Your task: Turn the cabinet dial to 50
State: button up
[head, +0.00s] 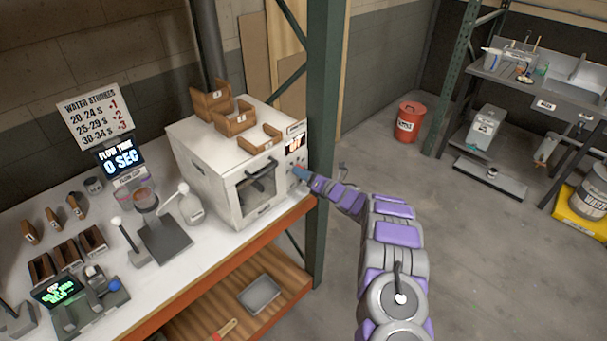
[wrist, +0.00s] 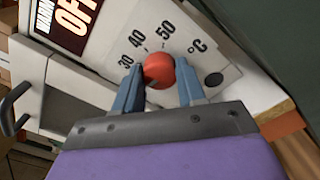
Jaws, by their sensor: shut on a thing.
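The cabinet dial is a red round knob (wrist: 159,70) on a white panel with marks 30, 40 and 50 and a °C sign, in the wrist view. My gripper (wrist: 160,88) is shut on the dial, with one blue finger on each side of it. I cannot tell which mark the dial points to. In the head view, the white cabinet (head: 212,165) stands on the bench, and my gripper (head: 300,175) is at the right side of its front. A display (wrist: 75,20) above the dial shows "OFF" in part.
Wooden bins (head: 233,120) sit on top of the cabinet. A flow timer (head: 122,160) and several tools stand on the bench to the left.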

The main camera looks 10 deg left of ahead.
jog(key=shift+c, duration=0.6)
jog(key=shift+d, duration=0.1)
